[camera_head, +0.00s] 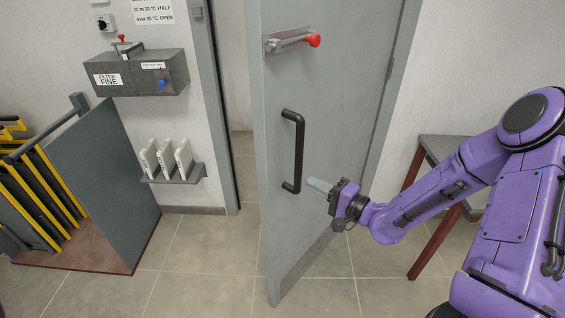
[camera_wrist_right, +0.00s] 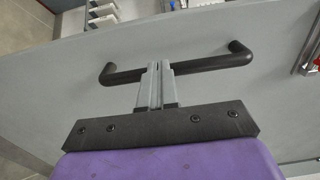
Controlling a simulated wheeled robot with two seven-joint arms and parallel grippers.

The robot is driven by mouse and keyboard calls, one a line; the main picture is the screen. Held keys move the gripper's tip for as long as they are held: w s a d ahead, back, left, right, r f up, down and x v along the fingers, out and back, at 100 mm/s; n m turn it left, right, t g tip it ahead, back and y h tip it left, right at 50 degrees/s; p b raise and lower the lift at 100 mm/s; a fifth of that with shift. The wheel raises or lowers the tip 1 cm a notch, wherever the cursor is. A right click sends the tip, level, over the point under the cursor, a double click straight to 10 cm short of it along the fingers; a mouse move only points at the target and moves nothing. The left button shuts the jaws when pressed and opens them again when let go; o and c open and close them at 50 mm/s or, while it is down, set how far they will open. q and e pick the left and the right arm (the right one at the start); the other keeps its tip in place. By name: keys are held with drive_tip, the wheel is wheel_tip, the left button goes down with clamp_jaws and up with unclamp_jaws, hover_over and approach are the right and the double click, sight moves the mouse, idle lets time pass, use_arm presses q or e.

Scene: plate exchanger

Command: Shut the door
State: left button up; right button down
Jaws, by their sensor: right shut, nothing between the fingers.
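The grey door (camera_head: 343,100) stands ajar in the head view, swung toward me, with a gap between its left edge and the frame (camera_head: 213,90). A black bar handle (camera_head: 299,150) is mounted upright near its left edge. A bolt with a red knob (camera_head: 313,40) sits above the handle. My right gripper (camera_head: 318,186) is shut and empty, just right of the handle's lower end. In the right wrist view the shut fingers (camera_wrist_right: 155,84) point at the handle (camera_wrist_right: 212,63) and overlap its middle; whether they touch it is unclear. My left gripper is out of view.
A grey filter box (camera_head: 138,73) and a small shelf (camera_head: 178,174) with white plates hang on the wall left of the doorway. A rack with yellow-edged plates (camera_head: 50,185) stands at far left. A table with red legs (camera_head: 425,235) stands at right. Tiled floor before the door is clear.

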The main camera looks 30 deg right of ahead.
sight(275, 163)
drive_tip(key=p+x, duration=0.1)
drive_tip(key=x, duration=1)
drive_tip(key=shift+w, duration=0.25)
drive_tip(key=shift+w+f, duration=0.1)
